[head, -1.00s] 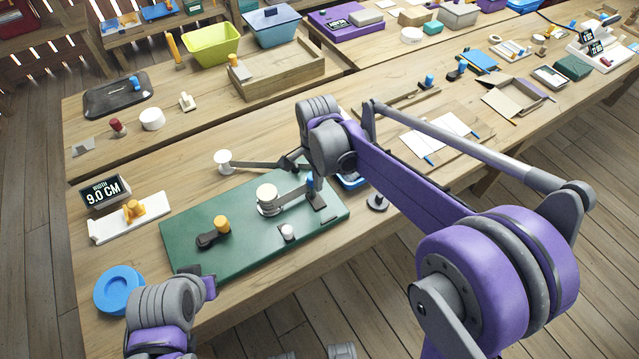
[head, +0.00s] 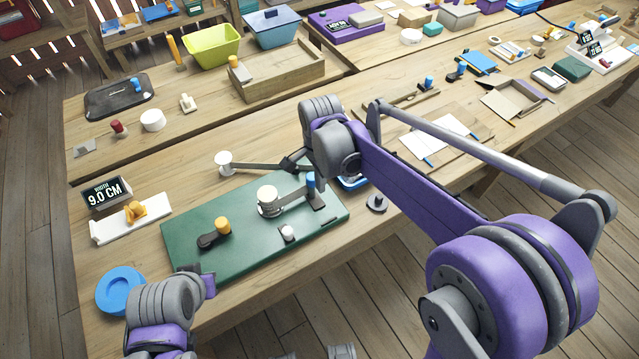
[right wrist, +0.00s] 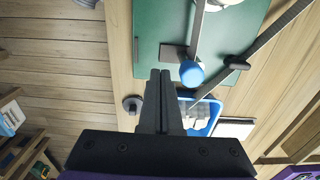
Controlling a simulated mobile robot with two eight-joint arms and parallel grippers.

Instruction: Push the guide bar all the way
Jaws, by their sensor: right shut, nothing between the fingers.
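A green board (head: 250,235) lies on the bench. A grey bar (head: 290,199) runs over it from a white round post (head: 267,200) to a blue knob (head: 311,183). A longer dark bar (head: 258,165) with a white knob (head: 223,162) lies along the board's far side. I cannot tell which one is the guide bar. In the right wrist view, my right gripper (right wrist: 160,75) is shut and empty. Its tips appear beside the blue knob (right wrist: 191,73), with a gap in the picture. My left gripper's fingers do not show.
A blue tray (right wrist: 212,115) and a grey disc with a post (head: 377,203) are near the board's right end. An orange knob (head: 222,226) and a small white knob (head: 287,232) sit on the board. A blue ring (head: 119,290) lies at the left.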

